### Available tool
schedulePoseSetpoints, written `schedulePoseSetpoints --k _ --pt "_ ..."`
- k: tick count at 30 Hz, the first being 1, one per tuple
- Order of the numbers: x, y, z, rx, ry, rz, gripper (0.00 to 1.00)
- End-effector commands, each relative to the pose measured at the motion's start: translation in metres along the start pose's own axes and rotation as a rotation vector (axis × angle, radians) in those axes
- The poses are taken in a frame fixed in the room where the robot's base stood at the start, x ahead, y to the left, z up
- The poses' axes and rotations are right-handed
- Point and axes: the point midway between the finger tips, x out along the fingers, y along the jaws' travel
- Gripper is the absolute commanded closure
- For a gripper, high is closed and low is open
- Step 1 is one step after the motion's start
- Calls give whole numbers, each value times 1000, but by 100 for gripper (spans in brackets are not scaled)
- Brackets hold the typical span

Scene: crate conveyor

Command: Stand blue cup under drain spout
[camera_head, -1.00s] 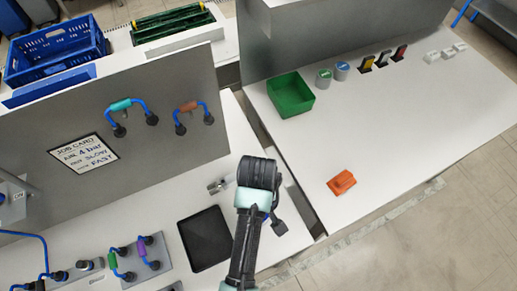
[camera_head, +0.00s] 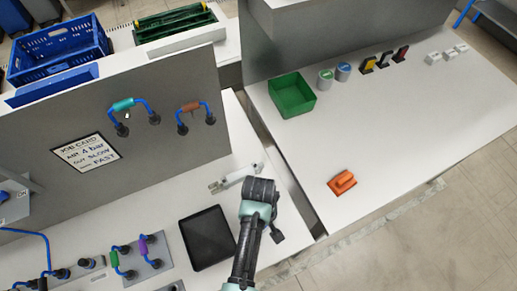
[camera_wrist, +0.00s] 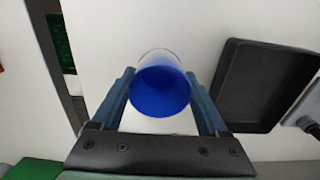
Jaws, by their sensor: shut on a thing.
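The blue cup (camera_wrist: 160,97) is between the two fingers of my gripper (camera_wrist: 160,76) in the wrist view. My gripper is shut on it, and its round blue face points at the camera. In the head view my arm's end is over the white bench, right of the black tray, and hides the cup and fingertips. A pale grey, pipe-like fitting (camera_head: 236,177) lies just beyond my wrist; I cannot tell whether it is the drain spout.
The black tray (camera_head: 207,238) is left of my arm; it also shows in the wrist view (camera_wrist: 265,88). A grey panel with a job card (camera_head: 85,153) stands behind. A gap separates the right bench, which holds a green bin (camera_head: 291,96) and an orange block (camera_head: 342,183).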

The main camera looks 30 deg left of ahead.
Motion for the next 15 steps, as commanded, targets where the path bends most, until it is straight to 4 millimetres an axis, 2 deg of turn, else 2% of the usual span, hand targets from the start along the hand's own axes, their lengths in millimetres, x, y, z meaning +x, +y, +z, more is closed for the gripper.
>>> schedulePoseSetpoints --k 1,2,4,5,15 --pt "3 0 0 1 0 0 76" --pt "2 0 0 0 0 0 18" --pt "1 0 0 0 0 0 5" --pt "1 0 0 0 0 0 0" --pt "-5 0 0 0 1 0 0"
